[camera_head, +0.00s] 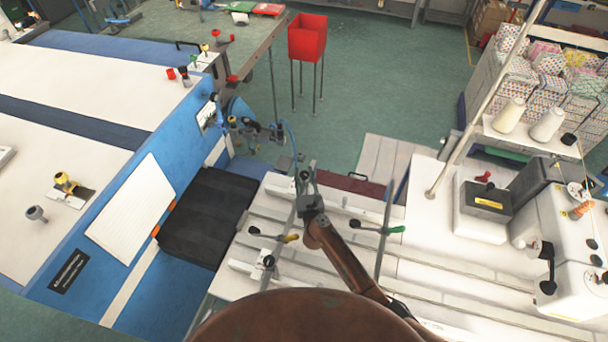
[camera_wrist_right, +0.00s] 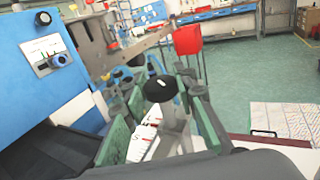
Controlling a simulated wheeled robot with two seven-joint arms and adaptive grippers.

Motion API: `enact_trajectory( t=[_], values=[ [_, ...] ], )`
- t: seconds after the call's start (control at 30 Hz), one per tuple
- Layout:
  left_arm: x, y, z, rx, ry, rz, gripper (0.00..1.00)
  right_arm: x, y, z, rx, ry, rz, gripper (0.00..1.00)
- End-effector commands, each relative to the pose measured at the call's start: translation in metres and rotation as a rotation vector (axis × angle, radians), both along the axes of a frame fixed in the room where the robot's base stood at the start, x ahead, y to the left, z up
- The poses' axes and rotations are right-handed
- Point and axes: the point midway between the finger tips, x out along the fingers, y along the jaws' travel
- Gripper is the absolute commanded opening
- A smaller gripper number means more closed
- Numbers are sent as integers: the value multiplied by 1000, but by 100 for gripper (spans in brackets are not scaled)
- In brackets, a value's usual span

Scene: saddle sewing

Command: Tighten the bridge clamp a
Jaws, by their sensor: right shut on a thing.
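A bridge clamp, a long grey bar (camera_head: 285,232), lies across the white slatted table (camera_head: 330,268). A second similar bar (camera_head: 385,225) lies to its right. My right gripper (camera_head: 306,180) is at the far end of the left bar, pointing away from me. In the right wrist view, a black round knob (camera_wrist_right: 160,88) on a grey stem stands between the greenish finger parts. The gripper is shut on the clamp knob, though the exact contact is partly hidden. A black knob (camera_head: 268,261) also shows near the bar's near end. My left gripper is out of view.
A yellow-tipped lever (camera_head: 290,238) and a green-tipped lever (camera_head: 394,230) stick out over the table. A blue machine (camera_head: 110,185) with a black pad (camera_head: 203,220) is on the left. A sewing machine (camera_head: 560,235) stands on the right. A red bin (camera_head: 307,38) stands beyond.

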Motion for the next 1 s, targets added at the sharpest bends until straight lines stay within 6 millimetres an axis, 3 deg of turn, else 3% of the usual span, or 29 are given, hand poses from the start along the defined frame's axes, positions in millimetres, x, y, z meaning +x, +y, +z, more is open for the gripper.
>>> enact_trajectory(
  t=[0.37,0.4,0.63,1.0],
  values=[
    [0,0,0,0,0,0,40,0,-1,0,0,0,-5,2],
    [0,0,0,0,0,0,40,0,-1,0,0,0,-5,28],
    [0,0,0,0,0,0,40,0,0,0,0,0,-4,44],
    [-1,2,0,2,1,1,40,-6,-1,0,2,0,-3,44]
  ],
)
